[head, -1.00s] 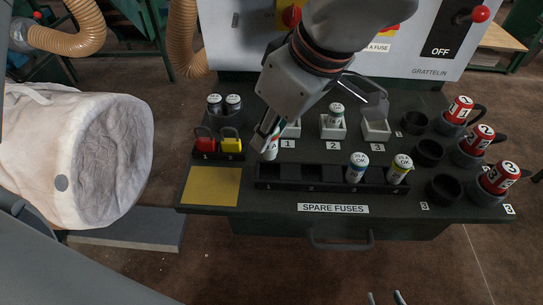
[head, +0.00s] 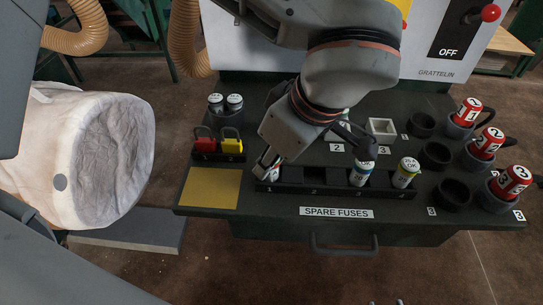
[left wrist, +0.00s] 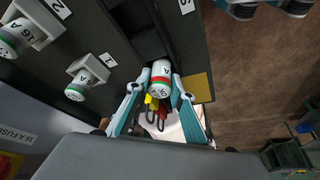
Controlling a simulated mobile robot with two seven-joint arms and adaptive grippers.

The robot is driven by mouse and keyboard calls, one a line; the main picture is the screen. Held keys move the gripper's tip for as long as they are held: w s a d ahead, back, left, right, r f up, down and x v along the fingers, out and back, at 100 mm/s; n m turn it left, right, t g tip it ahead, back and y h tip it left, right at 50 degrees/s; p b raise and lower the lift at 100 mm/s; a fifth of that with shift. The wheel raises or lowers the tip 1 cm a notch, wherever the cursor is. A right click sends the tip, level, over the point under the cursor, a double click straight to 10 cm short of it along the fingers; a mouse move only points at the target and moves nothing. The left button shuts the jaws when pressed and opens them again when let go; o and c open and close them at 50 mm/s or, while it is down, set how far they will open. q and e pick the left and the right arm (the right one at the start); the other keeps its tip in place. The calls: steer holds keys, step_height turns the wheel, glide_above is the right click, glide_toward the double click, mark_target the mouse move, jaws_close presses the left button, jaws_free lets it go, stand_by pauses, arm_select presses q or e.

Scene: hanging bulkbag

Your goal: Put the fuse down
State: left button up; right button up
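The fuse (head: 268,173) is white with a green and a red band. It is at the left-end slot, number 1, of the black spare-fuse rack (head: 314,190); my fingers partly hide it and I cannot tell whether it is seated. My left gripper (head: 266,163) points down over that slot, shut on the fuse. In the left wrist view the fuse (left wrist: 160,80) sits between the two teal fingers of the left gripper (left wrist: 160,94).
Other fuses (head: 361,173) (head: 405,172) stand in the rack's right half. Red and yellow padlocks (head: 231,146) and a yellow plate (head: 211,188) lie left. A white bulk bag (head: 85,155) hangs left.

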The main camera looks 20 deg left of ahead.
arm_select(q)
steer(key=shift+o, duration=1)
steer(key=shift+r, duration=0.1)
steer(key=shift+d+r, duration=0.1)
steer(key=shift+r, duration=0.25)
steer(key=p+v, duration=0.2)
steer(key=v, duration=0.9)
steer(key=shift+r, duration=0.15)
steer(key=shift+s+d, duration=0.1)
